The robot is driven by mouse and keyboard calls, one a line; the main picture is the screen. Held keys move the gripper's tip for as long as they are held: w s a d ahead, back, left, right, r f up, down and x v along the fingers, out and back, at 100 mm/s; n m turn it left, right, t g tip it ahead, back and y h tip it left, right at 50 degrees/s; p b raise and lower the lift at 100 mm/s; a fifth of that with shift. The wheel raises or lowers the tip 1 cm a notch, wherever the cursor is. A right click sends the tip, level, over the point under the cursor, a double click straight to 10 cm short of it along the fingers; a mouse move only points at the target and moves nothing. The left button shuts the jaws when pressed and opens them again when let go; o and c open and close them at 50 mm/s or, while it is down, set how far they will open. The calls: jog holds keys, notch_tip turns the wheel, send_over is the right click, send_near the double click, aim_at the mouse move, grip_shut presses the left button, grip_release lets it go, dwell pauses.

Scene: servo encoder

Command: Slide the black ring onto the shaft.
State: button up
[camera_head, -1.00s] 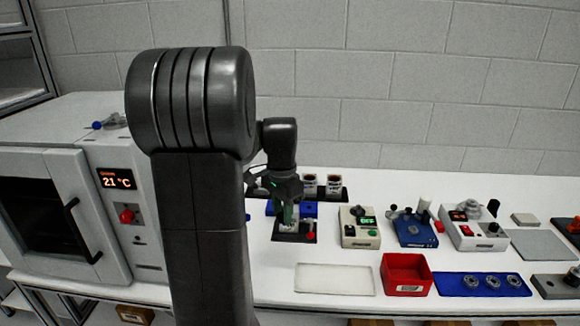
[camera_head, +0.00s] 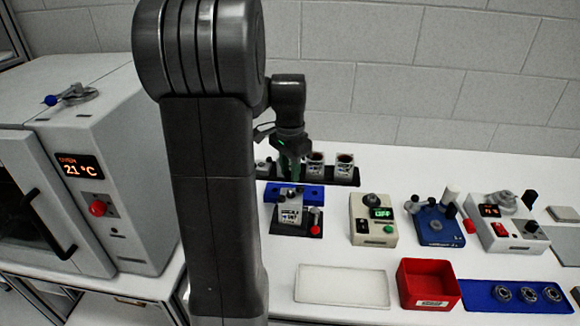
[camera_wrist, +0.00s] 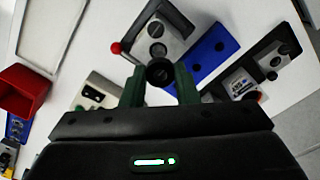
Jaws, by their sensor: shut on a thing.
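My gripper (camera_wrist: 159,84) has green fingers, and they are shut on a small black ring (camera_wrist: 160,73) in the wrist view. In the head view my gripper (camera_head: 290,170) is above and behind the silver motor unit (camera_head: 289,211); the ring cannot be made out there. The motor unit stands on a dark base with a red knob (camera_head: 316,215). In the wrist view the motor unit (camera_wrist: 172,42) lies just beyond the ring, with a round shaft end (camera_wrist: 155,29) on its face. The ring looks apart from this shaft.
A blue block (camera_head: 311,195) with holes lies behind the motor unit. A dark rack (camera_head: 343,178) with labelled cups stands behind it. A beige switch box (camera_head: 373,220) and a blue fixture (camera_head: 437,227) are to the right. A white tray (camera_head: 342,287) and red bin (camera_head: 428,284) are in front.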

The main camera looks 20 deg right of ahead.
aim_at(289, 189)
jog(key=shift+f+b, duration=0.4)
jog(key=shift+f, duration=0.55)
jog(key=shift+a+f, duration=0.1)
jog(key=shift+f, duration=0.15)
jog(key=shift+f+b, duration=0.65)
jog(key=shift+f, duration=0.4)
jog(key=o, duration=1.3)
jog(key=shift+o, duration=0.2)
jog(key=shift+r, duration=0.1)
notch_tip(289, 189, up, 6)
jog(key=p, duration=0.5)
jog(key=shift+r+p, duration=0.2)
jog(key=shift+p, duration=0.1)
